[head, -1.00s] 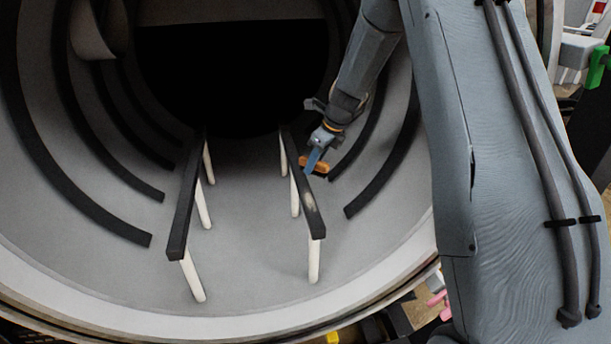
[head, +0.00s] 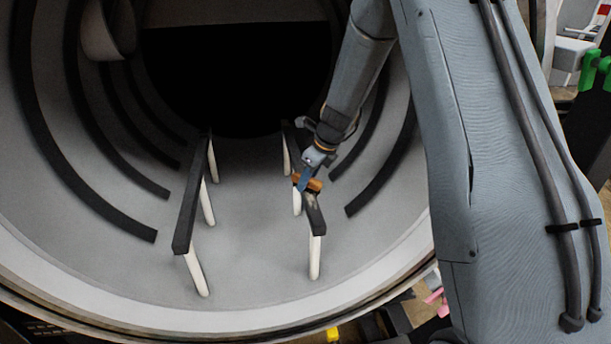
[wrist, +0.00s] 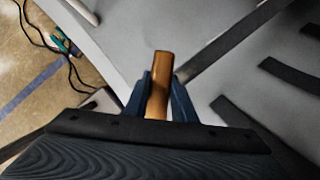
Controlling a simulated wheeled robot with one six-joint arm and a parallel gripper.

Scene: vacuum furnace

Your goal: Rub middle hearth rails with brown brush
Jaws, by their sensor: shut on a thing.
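Two dark hearth rails on white posts stand inside the round furnace chamber. The left rail (head: 190,205) is bare. The right rail (head: 317,219) has a pale patch on its top near the front end. My gripper (head: 304,180) is over the right rail, shut on the brown brush (head: 314,184). The brush is at the rail's top, just behind the pale patch; I cannot tell whether it touches. In the wrist view the brush's brown handle (wrist: 157,90) stands between my blue fingers, and its bristles are hidden.
Curved dark bars (head: 382,179) line both chamber walls, close to my arm on the right. The chamber floor (head: 255,230) between the rails is clear. The chamber's front rim (head: 250,327) runs below. Cables (wrist: 62,45) lie on the floor outside.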

